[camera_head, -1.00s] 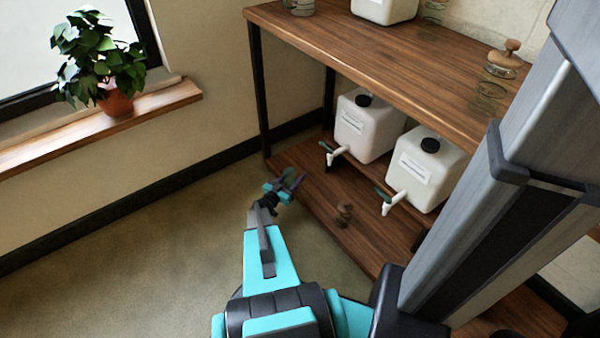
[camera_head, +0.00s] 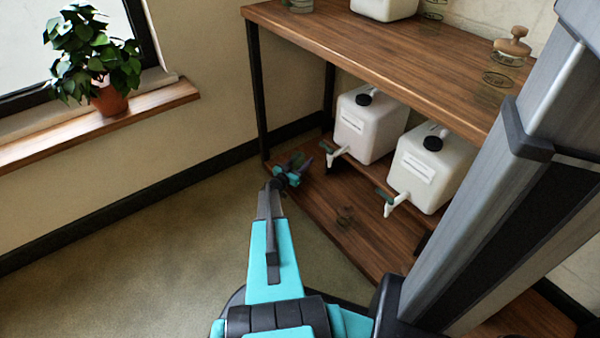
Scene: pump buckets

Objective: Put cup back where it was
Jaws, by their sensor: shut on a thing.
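My gripper (camera_head: 296,168) is at the end of my outstretched arm, over the front left part of the lower shelf (camera_head: 308,211). It is shut on a small dark greenish thing, seemingly the cup (camera_head: 296,160). The cup is tiny here and partly hidden by the fingers; I cannot tell its tilt or whether it touches the shelf. The gripper is left of the left white container (camera_head: 370,125) and its tap (camera_head: 336,156), apparently apart from them.
The right white container (camera_head: 432,168) has a tap (camera_head: 393,203) over the shelf. A small brownish, see-through thing (camera_head: 345,215) is on the lower shelf. The upper shelf (camera_head: 400,60) bears a greenish mug (camera_head: 299,5) and glassware (camera_head: 496,78). A black shelf leg (camera_head: 258,100) stands left.

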